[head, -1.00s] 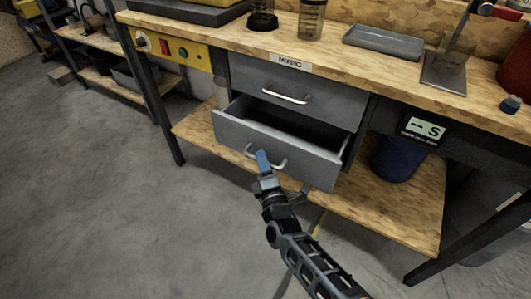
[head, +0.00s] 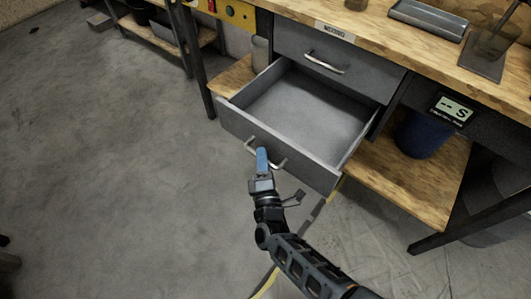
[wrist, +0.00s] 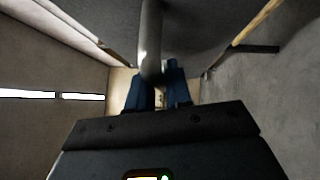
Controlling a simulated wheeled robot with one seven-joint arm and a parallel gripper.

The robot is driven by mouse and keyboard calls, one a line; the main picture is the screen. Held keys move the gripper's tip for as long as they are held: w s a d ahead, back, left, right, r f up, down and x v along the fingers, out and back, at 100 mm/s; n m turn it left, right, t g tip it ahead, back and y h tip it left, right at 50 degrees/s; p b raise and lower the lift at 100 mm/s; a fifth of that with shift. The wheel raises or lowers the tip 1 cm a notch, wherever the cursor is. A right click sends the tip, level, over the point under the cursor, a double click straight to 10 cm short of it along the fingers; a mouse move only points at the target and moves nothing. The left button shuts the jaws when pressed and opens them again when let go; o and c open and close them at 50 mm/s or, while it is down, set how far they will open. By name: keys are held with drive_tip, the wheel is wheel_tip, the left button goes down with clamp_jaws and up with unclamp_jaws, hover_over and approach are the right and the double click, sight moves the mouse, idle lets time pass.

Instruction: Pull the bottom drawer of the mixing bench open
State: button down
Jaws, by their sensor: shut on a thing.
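The bottom drawer (head: 238,124) of the mixing bench is pulled well out, and its grey inside looks empty. Its pale curved handle (head: 279,164) is on the front panel. My gripper (head: 262,158) is at this handle, with its blue fingers on the handle's middle. In the wrist view the handle bar (wrist: 151,45) runs down between the two blue fingers (wrist: 158,88), which are closed on it. The top drawer (head: 345,74) above is shut, below the "MIXING" label.
The bench top (head: 375,30) carries a grey tray (head: 428,18). A wooden lower shelf (head: 405,185) and a dark blue bin (head: 418,135) are right of the drawer. A yellow-black floor strip (head: 270,280) runs near my arm. The floor at left is clear.

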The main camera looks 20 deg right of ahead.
drive_tip(key=shift+f, duration=0.1)
drive_tip(key=c, duration=1.1)
unclamp_jaws()
drive_tip(key=shift+c, duration=0.2)
drive_tip(key=s+a+f, duration=0.1)
drive_tip(key=s, duration=0.6)
drive_tip(key=shift+s+p, duration=0.35)
drive_tip(key=s+d+r+m+y, duration=0.1)
drive_tip(key=s+d+r+m, duration=0.2)
drive_tip(key=s, duration=0.4)
drive_tip(key=s+d+r+m+g+y, duration=0.1)
drive_tip(key=s+d+r+m, duration=0.15)
drive_tip(key=s, duration=0.45)
drive_tip(key=s+d+r+m+y, duration=0.1)
drive_tip(key=s+d+r+m, duration=0.2)
drive_tip(key=s, duration=0.4)
drive_tip(key=s+d+r+m+g, duration=0.1)
drive_tip(key=s+r+m, duration=0.3)
drive_tip(key=r, duration=0.5)
drive_tip(key=s+d+r+m+g, duration=0.2)
drive_tip(key=s+r+m, duration=0.3)
drive_tip(key=s+r, duration=0.3)
drive_tip(key=shift+s+d+r+g, duration=0.15)
drive_tip(key=shift+d+r+g, duration=0.15)
drive_tip(key=shift+r, duration=0.45)
